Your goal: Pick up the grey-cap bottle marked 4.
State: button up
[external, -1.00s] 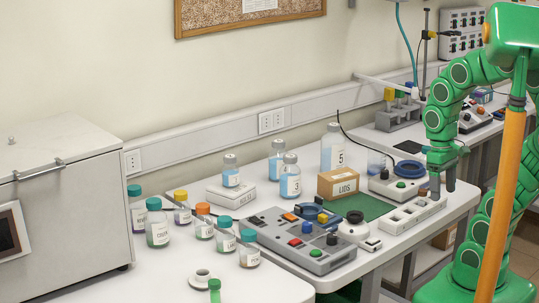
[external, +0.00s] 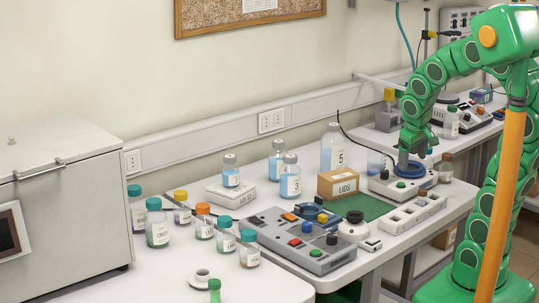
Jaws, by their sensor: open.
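Several clear bottles with grey caps and blue liquid stand at the back of the bench. One is marked 3 (external: 290,178) and a tall one is marked 5 (external: 332,150). Two others, one on a white block (external: 230,173) and one behind bottle 3 (external: 277,161), show no readable number. I cannot tell which is marked 4.
A LIDS box (external: 338,184) stands on a green mat (external: 372,207) left of my gripper. A grey device (external: 385,186) is below it, and a brown bottle (external: 446,167) stands to its right.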

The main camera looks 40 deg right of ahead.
jog(key=w+d+r+n+t, duration=0.1)
jog(key=w+d+t, duration=0.25)
jog(key=w, duration=1.15)
jog(key=w+d+r+n+t, duration=0.15)
jog(key=w+t, duration=0.25)
jog(key=w, duration=1.1)
jog(key=n+t+y, duration=0.2)
jog(key=n+y, duration=0.3)
jog(key=y, duration=0.5)
send_near(284, 145)
jog(key=w+d+r+x, duration=0.1)
jog(key=x, duration=0.6)
jog(key=shift+w+a+f, duration=0.55)
jog(key=shift+w+f, duration=0.15)
jog(key=shift+w, duration=0.05)
jog(key=shift+s+f+x, duration=0.1)
jog(key=shift+f+x, duration=0.05)
jog(key=shift+x, duration=0.8)
jog(key=shift+s+f+x, duration=0.15)
jog(key=shift+x, duration=0.8)
jog(key=shift+w+a+f, duration=0.2)
jog(key=shift+w+a, duration=0.2)
jog(key=shift+w, duration=0.15)
jog(key=shift+c, duration=0.3)
